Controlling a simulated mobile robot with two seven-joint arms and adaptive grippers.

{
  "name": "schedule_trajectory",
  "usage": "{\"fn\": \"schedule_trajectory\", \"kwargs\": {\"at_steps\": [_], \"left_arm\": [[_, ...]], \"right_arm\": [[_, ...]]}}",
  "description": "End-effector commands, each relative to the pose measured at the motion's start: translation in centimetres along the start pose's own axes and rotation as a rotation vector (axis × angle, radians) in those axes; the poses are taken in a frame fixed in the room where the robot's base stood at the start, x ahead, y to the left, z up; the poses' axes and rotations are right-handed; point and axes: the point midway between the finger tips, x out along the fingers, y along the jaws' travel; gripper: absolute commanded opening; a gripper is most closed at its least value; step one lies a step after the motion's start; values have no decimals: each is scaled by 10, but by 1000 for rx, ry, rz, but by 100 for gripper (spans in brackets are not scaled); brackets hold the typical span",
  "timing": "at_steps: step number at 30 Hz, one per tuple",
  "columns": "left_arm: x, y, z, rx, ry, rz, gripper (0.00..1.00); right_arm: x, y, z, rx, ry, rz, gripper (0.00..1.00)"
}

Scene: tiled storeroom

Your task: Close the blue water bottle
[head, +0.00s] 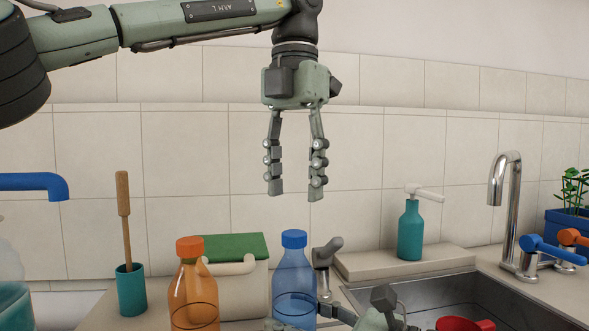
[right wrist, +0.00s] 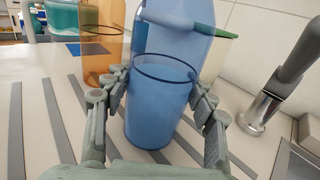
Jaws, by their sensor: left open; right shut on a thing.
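The blue water bottle (head: 293,277) stands upright on the counter and is partly full. A blue cap (head: 294,238) sits on its neck; I cannot tell whether it is tight. My right gripper (head: 308,320) is shut around the bottle's lower body. The right wrist view shows its fingers on both sides of the blue bottle (right wrist: 160,115), with the bottle's top out of frame. My left gripper (head: 294,192) is open and empty, pointing down above the cap with a clear gap.
An orange bottle (head: 193,285) with an orange cap stands left of the blue one. A cream container (head: 240,285) with a green lid is behind them. A metal tap (head: 325,262) stands close right. The sink (head: 440,297) and teal soap dispenser (head: 410,232) are further right.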

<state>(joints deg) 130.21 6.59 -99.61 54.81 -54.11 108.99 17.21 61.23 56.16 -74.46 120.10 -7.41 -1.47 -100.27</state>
Motion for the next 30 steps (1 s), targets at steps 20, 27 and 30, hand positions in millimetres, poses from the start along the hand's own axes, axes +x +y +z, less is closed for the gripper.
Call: {"fn": "schedule_trajectory", "kwargs": {"at_steps": [20, 27, 30], "left_arm": [[66, 0, -1, 0, 1, -2, 47], [66, 0, 0, 0, 1, -2, 35], [66, 0, 0, 0, 1, -2, 23]], "right_arm": [[0, 0, 0, 1, 0, 0, 0], [0, 0, 0, 1, 0, 0, 0], [0, 0, 0, 1, 0, 0, 0]]}}
